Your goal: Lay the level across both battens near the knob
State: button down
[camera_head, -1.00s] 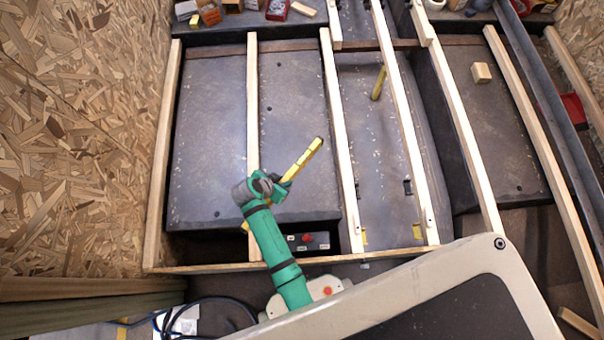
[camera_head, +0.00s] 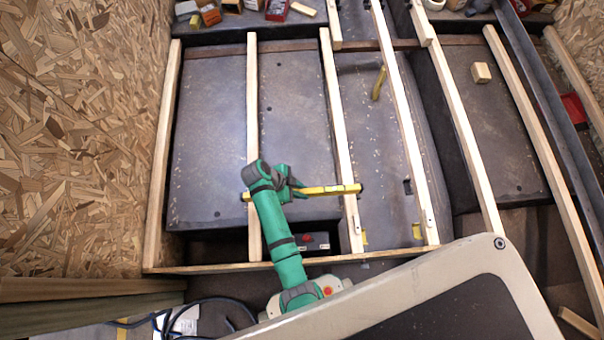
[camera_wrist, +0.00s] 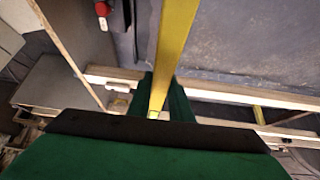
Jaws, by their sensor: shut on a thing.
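The yellow level (camera_head: 332,189) is held in my gripper (camera_head: 291,189). It lies nearly level across the picture, over the left batten (camera_head: 252,110) and the right batten (camera_head: 335,110). Its right end passes just beyond the right batten, and its left end shows just left of the left batten. My arm hides part of it. I cannot tell whether it touches the wood. The red knob (camera_head: 307,238) is on a dark panel below it, between the battens. In the wrist view the level (camera_wrist: 175,45) runs up from my gripper, with the red knob (camera_wrist: 102,9) at upper left.
More pale battens run to the right, one of them (camera_head: 400,120) nearby. A yellow stick (camera_head: 379,83) stands between battens. A wood block (camera_head: 481,72) lies at right. Boxes (camera_head: 210,14) and other items line the far shelf. A chipboard wall (camera_head: 80,130) closes the left.

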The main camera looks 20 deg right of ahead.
notch_tip(320, 180, down, 6)
jog(key=shift+f, duration=0.25)
dwell(0.5)
dwell(0.5)
jog(key=c, duration=1.5)
grip_release()
jog(key=shift+c, duration=0.2)
jog(key=v, duration=1)
jog(key=shift+w+a+r, duration=0.1)
jog(key=shift+a+r, duration=0.1)
jog(key=shift+r, duration=0.1)
